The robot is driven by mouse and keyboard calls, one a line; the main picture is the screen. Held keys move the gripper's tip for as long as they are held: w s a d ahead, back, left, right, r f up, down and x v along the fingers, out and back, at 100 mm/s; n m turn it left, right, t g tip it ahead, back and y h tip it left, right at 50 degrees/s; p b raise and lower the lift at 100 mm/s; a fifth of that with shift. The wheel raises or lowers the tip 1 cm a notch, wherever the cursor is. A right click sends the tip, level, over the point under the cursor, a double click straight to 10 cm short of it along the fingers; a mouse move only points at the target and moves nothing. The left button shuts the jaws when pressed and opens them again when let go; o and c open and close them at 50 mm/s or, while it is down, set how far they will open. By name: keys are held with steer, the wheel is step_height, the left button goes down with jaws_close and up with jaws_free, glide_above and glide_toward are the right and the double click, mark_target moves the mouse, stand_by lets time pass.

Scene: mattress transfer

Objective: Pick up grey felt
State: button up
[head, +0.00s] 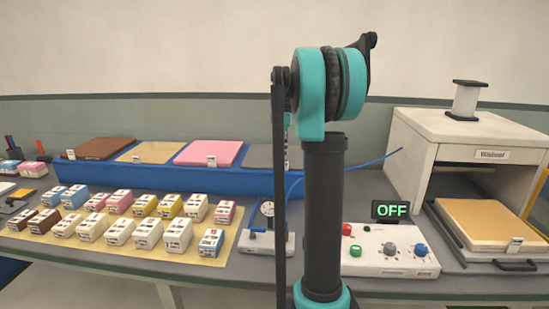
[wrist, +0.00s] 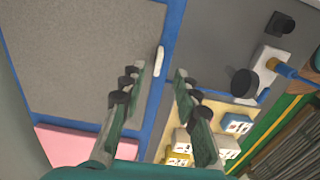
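The grey felt (head: 262,156) lies flat at the right end of the blue rack (head: 150,177), partly hidden by my arm in the head view. In the wrist view the grey felt (wrist: 75,60) fills the upper left, with a white tag (wrist: 159,61) at its right edge. My gripper (wrist: 158,75) is open and empty, its two fingers apart. In that picture its fingers show over the felt's right side and the blue rack edge. The height above the felt is hard to tell. The gripper is not clearly visible in the head view.
Pink (head: 209,153), tan (head: 150,152) and brown (head: 100,148) sheets lie left of the felt. Several small boxes (head: 148,233) stand on a tan mat in front. A control box (head: 390,250) reading OFF and a white press (head: 470,140) with a tan pad stand right.

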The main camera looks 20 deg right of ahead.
step_height(320, 180, down, 4)
steer(key=shift+w+f, duration=0.15)
steer(key=shift+f, duration=0.1)
jaws_close()
